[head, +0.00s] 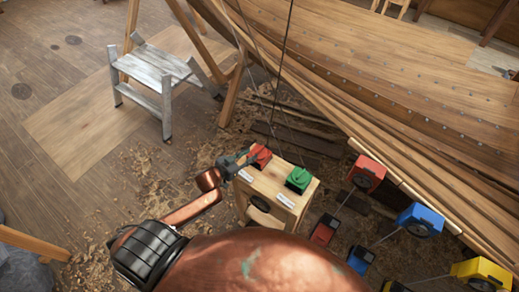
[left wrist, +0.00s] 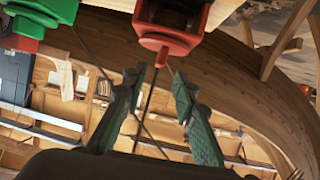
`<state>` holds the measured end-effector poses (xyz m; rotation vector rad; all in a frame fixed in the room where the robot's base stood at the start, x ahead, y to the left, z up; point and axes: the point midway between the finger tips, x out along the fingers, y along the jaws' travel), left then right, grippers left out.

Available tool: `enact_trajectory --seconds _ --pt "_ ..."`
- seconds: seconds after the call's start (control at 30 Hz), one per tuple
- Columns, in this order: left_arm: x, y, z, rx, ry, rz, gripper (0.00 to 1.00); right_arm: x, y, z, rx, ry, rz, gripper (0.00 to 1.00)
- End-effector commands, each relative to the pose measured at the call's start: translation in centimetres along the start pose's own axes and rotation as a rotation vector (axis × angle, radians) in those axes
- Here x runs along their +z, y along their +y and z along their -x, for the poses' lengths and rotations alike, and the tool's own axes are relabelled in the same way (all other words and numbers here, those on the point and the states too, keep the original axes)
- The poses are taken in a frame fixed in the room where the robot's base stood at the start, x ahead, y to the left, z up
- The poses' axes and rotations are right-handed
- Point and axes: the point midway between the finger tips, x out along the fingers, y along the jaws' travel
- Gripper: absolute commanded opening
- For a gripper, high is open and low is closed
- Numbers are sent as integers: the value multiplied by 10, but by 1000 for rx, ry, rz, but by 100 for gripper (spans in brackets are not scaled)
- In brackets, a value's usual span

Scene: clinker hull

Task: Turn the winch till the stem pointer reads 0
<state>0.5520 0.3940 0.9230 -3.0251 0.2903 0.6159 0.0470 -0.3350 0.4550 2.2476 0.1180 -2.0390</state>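A red winch-like block (head: 258,156) and a green one (head: 299,179) sit on a pale wooden stand (head: 280,207) with small white labels, too small to read. My left gripper (head: 244,160) is at the left side of the red block, close to it. In the left wrist view the red block (left wrist: 172,20) hangs at the top, and the green block (left wrist: 45,10) is at top left. There my left gripper's (left wrist: 159,84) two fingers are spread, with the red block just beyond the tips. I see no contact. I cannot make out a stem pointer or its reading. My right gripper is not in view.
A plank hull (head: 380,50) fills the upper right, with lines running down beside it. Red (head: 367,173), blue (head: 420,219) and yellow (head: 482,273) devices stand right of the stand. A grey step stool (head: 155,70) is at upper left. Shavings cover the floor.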

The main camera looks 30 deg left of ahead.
Motion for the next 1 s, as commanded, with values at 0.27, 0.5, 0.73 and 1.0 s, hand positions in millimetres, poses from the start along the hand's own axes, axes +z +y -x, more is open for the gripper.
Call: enact_trajectory --seconds 0.27,0.5,0.73,1.0 --pt "-4 -1 -34 10 13 0 26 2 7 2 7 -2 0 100" --pt "-4 -1 -68 9 11 0 26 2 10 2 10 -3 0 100" --pt "-3 0 -79 9 10 0 26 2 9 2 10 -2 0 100" --pt "-3 0 -79 9 9 -1 22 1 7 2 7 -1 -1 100"
